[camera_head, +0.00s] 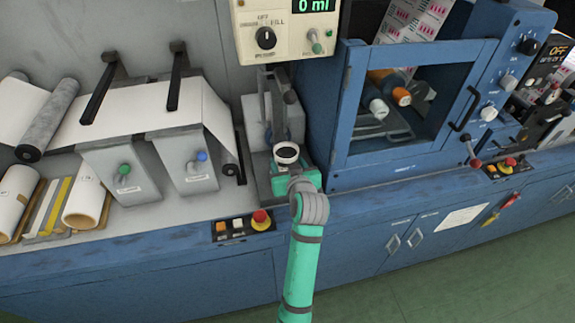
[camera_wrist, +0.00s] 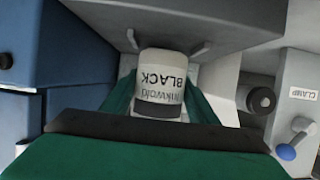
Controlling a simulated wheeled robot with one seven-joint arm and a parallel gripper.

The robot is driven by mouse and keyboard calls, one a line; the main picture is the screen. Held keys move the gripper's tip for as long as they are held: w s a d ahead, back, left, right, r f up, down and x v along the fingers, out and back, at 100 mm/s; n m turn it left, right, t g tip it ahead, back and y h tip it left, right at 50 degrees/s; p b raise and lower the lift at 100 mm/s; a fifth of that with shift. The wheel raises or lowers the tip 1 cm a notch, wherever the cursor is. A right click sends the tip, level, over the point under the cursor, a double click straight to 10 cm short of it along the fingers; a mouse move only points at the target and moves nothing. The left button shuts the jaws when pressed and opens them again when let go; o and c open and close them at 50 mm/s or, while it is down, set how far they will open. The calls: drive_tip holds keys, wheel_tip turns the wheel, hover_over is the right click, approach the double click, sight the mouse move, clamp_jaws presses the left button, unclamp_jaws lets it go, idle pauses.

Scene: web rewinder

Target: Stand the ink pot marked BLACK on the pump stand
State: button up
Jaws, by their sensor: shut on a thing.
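The ink pot (camera_wrist: 160,68) is white with a dark band and the word BLACK, which reads upside down in the wrist view. In the head view its round top (camera_head: 286,151) faces up and the pot looks roughly upright. My green gripper (camera_wrist: 160,100) is shut on it, one finger on each side. The grey pump stand (camera_head: 263,188) is under the dosing unit, and the pot is at its front, in front of the upright. My gripper hides the pot's lower part in the head view, so I cannot tell whether its base touches the stand.
The dosing unit (camera_head: 283,28) showing 0 ml overhangs the stand. A blue cabinet with a window frame (camera_head: 340,120) is close on the right. Grey roller blocks (camera_head: 187,165) stand on the left. A button box with a red knob (camera_head: 260,220) is on the front edge.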

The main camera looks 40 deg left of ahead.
drive_tip(key=shift+f, duration=0.75)
drive_tip(key=shift+f, duration=0.15)
drive_tip(key=o, duration=1.3)
drive_tip(key=shift+s, duration=0.1)
drive_tip(key=shift+d+r, duration=0.2)
drive_tip(key=v, duration=1.1)
drive_tip(key=shift+s+d, duration=0.2)
drive_tip(key=shift+s, duration=0.15)
